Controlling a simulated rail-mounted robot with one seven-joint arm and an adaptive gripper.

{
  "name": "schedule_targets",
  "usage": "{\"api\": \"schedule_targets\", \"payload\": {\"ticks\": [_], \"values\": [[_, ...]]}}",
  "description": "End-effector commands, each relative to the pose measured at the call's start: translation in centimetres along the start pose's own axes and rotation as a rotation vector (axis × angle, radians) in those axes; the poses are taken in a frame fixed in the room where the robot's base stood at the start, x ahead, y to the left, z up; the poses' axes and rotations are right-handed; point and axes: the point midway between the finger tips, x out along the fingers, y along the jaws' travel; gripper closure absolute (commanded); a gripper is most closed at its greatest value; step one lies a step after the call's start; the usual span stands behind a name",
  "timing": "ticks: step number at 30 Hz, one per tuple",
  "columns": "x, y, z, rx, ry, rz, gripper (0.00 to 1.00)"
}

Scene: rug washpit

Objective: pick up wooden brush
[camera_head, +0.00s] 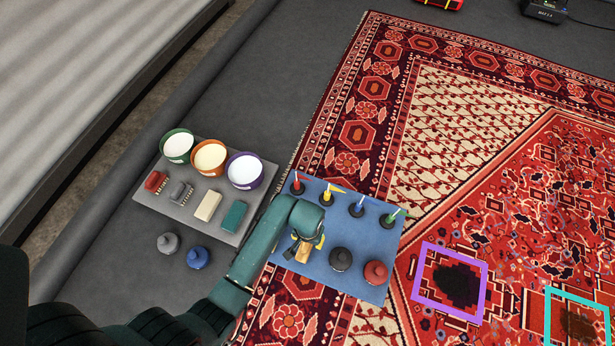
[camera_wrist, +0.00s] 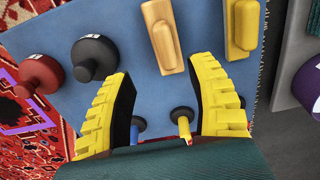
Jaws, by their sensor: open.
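The wooden brush (camera_wrist: 163,36) lies on the blue mat (camera_wrist: 135,25) in the wrist view, light brown, with a raised handle. In the head view the wooden brush (camera_head: 304,254) shows just below the end of my arm, partly hidden. My gripper (camera_wrist: 158,72) has two yellow ribbed fingers, spread apart and empty. The brush lies ahead of the gap between the fingertips. No contact shows. In the head view my gripper (camera_head: 307,242) is above the mat, largely hidden by its own wrist.
A yellow brush (camera_wrist: 242,28) lies right of the wooden one in the wrist view. Black (camera_wrist: 95,57) and red (camera_wrist: 40,75) round-knobbed tools stand left. Several small pots with coloured sticks (camera_head: 357,208) line the mat's far edge. A grey tray (camera_head: 160,197) holds bowls and blocks.

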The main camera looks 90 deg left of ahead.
Motion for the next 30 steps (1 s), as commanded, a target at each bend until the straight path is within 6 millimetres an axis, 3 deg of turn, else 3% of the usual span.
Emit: {"api": "schedule_targets", "payload": {"ticks": [1, 3, 11, 19, 27, 30], "values": [[2.0, 0.0, -0.1, 0.000, -0.001, 0.000, 0.44], [3.5, 0.0, 0.0, 0.000, -0.001, 0.000, 0.44], [5.8, -0.1, -0.2, 0.000, 0.002, 0.000, 0.44], [10.2, -0.8, -0.4, 0.002, 0.001, 0.000, 0.44], [10.2, -0.8, -0.4, 0.002, 0.002, 0.000, 0.42], [10.2, -0.8, -0.4, 0.002, 0.002, 0.000, 0.62]]}}
